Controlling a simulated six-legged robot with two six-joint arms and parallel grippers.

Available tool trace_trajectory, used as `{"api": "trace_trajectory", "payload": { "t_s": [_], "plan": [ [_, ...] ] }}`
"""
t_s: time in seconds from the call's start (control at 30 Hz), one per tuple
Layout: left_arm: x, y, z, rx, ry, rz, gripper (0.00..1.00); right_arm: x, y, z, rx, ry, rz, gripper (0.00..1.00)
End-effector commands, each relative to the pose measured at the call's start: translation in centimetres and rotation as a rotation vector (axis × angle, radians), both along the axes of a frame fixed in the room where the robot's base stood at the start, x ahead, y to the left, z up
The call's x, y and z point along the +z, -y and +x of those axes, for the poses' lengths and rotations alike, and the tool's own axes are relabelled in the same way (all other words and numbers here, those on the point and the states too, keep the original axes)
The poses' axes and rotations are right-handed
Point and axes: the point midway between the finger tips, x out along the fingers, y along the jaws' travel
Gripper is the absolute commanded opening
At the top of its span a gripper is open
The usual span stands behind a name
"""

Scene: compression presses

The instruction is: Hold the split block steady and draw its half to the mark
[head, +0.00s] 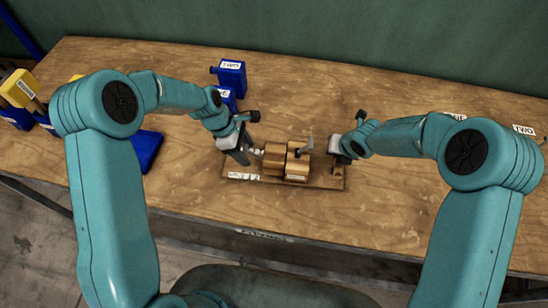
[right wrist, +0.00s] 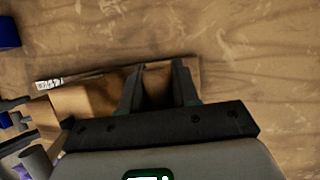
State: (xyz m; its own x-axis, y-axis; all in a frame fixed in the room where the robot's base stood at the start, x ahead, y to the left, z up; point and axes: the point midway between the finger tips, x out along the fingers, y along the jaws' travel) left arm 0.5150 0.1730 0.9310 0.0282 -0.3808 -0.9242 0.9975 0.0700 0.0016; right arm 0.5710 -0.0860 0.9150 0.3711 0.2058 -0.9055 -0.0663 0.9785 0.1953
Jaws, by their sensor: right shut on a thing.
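The split block (head: 274,158) is wooden and stands on a wooden base board (head: 334,183) with a white label at its left end. Its right half (head: 297,167) sits beside the left one, with a dark line between them. My left gripper (head: 250,155) is at the block's left side; its fingertips are too small to read. My right gripper (head: 313,148) reaches in from the right and is shut on the right half. In the right wrist view its fingers (right wrist: 158,88) stand on both sides of brown wood. I cannot make out the mark.
Blue blocks with white labels (head: 231,78) stand behind my left arm. A blue tray (head: 147,148) lies left of the board. Yellow and blue items (head: 18,90) are at the far left.

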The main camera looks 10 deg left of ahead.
Motion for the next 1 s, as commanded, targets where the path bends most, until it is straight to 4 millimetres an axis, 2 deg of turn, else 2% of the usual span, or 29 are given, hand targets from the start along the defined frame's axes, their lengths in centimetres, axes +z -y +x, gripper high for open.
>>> {"api": "trace_trajectory", "payload": {
  "t_s": [0.03,0.1,0.17,0.57,1.0],
  "plan": [
    [0.0,0.0,0.0,0.0,0.0,0.0,0.41,-0.1,-0.1,-0.1,0.001,-0.002,0.001,0.0],
    [0.0,0.0,0.0,0.0,0.0,0.0,0.18,-0.1,-0.1,-0.1,0.001,-0.002,0.001,0.0],
    [0.0,0.0,0.0,0.0,0.0,0.0,0.01,-0.1,-0.1,0.0,0.001,-0.002,0.001,0.0],
    [0.0,-0.1,0.0,0.0,0.0,0.0,0.02,-0.1,0.0,0.0,0.0,-0.002,0.001,0.0],
    [0.0,-1.5,-0.1,0.001,0.0,0.001,0.02,-0.1,0.0,0.0,-0.001,-0.002,-0.001,0.0]
  ]
}}
